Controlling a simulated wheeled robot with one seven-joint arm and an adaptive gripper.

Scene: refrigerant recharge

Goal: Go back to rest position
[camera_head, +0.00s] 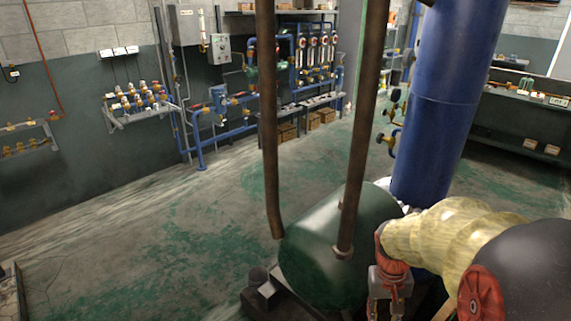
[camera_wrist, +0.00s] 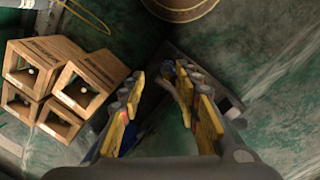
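My gripper (camera_wrist: 160,88) shows in the wrist view, with yellow pads on the inner sides of its two dark fingers. The fingers stand apart with a gap between them, and I see nothing held there. The green, stained floor lies beyond the fingertips. A dark metal piece lies behind the right finger, and I cannot tell whether they touch.
A green tank (camera_head: 318,262) with two brown pipes and a thick blue column (camera_head: 440,100) stand in front. Wooden boxes (camera_wrist: 45,65) lie left of the gripper. A blue pipe rack (camera_head: 230,120) lines the back wall. The floor (camera_head: 150,230) at left is mostly clear.

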